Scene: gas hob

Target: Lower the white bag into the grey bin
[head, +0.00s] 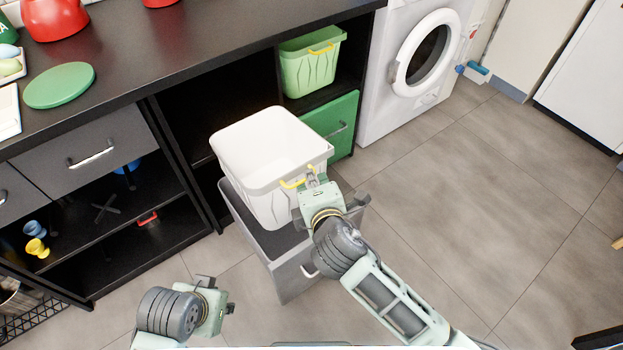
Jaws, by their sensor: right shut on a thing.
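The white bag (252,175) looks like an open, empty white tub with a yellow handle (292,184) on its near rim. My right gripper (312,180) is shut on that handle, at the tub's near right side. The grey bin (293,277) stands on the floor under the tub. The tub overlaps the bin's opening and most of it shows above the bin's rim. I cannot tell how far its bottom is inside. My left gripper (222,292) is low at the left, apart from both; its fingertips do not show clearly.
A dark counter with open shelves (185,110) stands close behind the bin. A green tub (310,65) sits on a shelf, above a green drawer front (335,125). A white washing machine (400,65) stands at the back. The tiled floor (510,190) on the right is clear.

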